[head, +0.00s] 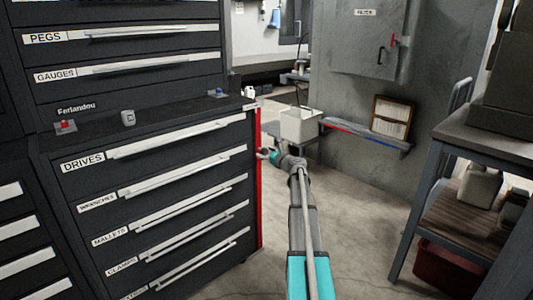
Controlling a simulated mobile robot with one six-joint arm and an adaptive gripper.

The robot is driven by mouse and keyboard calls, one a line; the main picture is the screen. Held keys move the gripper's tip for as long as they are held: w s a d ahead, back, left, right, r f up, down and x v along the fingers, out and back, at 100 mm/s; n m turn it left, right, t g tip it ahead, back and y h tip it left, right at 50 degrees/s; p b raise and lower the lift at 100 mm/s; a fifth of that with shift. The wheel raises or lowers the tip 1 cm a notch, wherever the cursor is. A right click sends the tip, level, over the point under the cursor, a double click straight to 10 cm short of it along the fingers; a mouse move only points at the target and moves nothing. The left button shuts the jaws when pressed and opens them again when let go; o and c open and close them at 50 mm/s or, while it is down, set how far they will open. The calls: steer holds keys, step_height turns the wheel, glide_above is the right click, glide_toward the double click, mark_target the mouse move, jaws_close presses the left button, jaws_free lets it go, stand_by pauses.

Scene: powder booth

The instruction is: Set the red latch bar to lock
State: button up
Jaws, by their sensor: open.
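A tall thin red bar (259,185) runs upright along the right front edge of the dark drawer cabinet (60,225). I cannot read a lock mark on it. My arm reaches away from me, and my gripper (264,153) is at its far end, just right of the bar's upper part. The gripper is open and looks empty. It is small in view, and I cannot tell whether it touches the bar. The cabinet's labelled drawers, such as DRIVES and WRENCHES, look shut.
A grey cabinet labelled FILTER (365,40) with a small red latch (393,41) is at the back. A shelf (365,137) and a white bin (299,125) are below. A metal cart (480,142) stands at right. The floor (370,240) between is clear.

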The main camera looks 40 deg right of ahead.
jaws_close()
steer(key=shift+s+a, duration=0.15)
steer(key=shift+a, duration=1.9)
steer(key=shift+c, duration=0.3)
jaws_free()
steer(key=shift+a, duration=0.1)
steer(key=shift+o, duration=0.3)
steer(key=shift+s, duration=0.1)
steer(key=s+d, duration=0.1)
steer(key=s, duration=1)
steer(key=shift+s, duration=0.4)
